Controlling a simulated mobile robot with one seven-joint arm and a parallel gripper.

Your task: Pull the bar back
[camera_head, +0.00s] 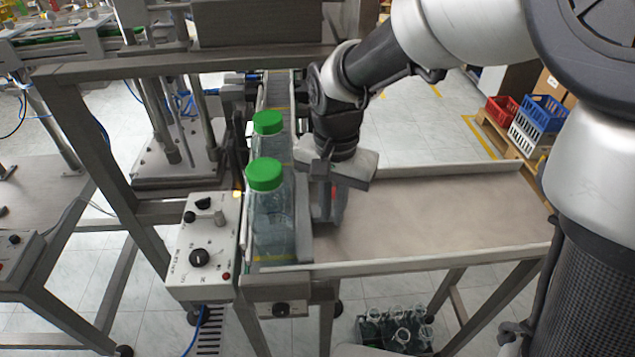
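A narrow grey upright piece, which looks like the bar (303,222), stands along the right side of the bottles at the left end of the tray table. My gripper (328,212) points down just right of it, fingers low near the tray surface. The fingers overlap in this view, so I cannot tell whether they are open or shut, or whether they touch the bar. Two clear bottles with green caps stand in the lane left of the bar, a near one (270,220) and a far one (268,124).
The metal tray (440,212) right of my gripper is empty, with raised rims. A control box (203,245) with knobs stands left of the bottles. Open bottles (398,325) stand on the floor below. Coloured crates (540,118) sit on a pallet at the right.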

